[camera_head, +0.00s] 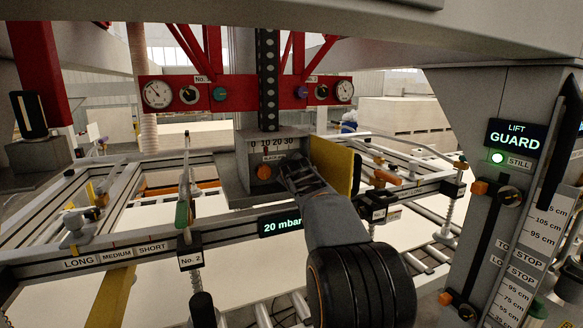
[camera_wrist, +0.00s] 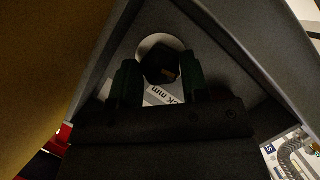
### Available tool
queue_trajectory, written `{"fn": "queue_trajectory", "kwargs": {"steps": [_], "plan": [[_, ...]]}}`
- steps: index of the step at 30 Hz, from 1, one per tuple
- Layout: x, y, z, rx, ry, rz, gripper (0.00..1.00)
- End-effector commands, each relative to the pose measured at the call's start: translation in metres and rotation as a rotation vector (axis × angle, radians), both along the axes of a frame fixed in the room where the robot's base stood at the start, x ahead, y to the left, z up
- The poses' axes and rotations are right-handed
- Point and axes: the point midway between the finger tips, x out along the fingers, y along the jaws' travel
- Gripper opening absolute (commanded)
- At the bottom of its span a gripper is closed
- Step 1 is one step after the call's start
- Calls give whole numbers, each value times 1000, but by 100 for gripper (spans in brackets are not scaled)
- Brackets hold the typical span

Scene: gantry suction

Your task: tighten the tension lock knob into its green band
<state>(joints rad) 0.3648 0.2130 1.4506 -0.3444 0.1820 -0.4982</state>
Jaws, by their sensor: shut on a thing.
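The grey housing (camera_head: 235,165) on the frame's middle carries a 0 to 30 scale (camera_head: 272,142) and a slack label. An orange knob (camera_head: 264,172) shows on its front. My gripper (camera_head: 286,168) reaches the housing's right part and hides what lies behind it. In the wrist view, a dark faceted knob (camera_wrist: 160,64) sits before a pale round disc (camera_wrist: 150,43), between the green fingers of my gripper (camera_wrist: 158,78). The gripper is shut on this knob, which I take for the tension lock knob. I cannot make out a green band or a pointer.
A yellow plate (camera_head: 335,166) stands close to the right of my gripper. The grey rail (camera_head: 130,253) with a 20 mbar display (camera_head: 281,226) crosses in front. A dark vertical chain (camera_head: 267,80) hangs above. A lift guard panel (camera_head: 514,145) is at the right.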

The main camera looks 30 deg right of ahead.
Motion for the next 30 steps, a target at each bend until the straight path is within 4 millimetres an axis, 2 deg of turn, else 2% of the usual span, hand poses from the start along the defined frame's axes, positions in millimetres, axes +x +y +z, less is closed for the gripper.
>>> {"fn": "queue_trajectory", "kwargs": {"steps": [1,10,18,30], "plan": [[0,0,5,25,0,-1,18],[0,-2,-5,217,-30,0,18],[0,-3,-1,383,-51,-1,18],[0,-3,1,497,-65,0,18]]}}
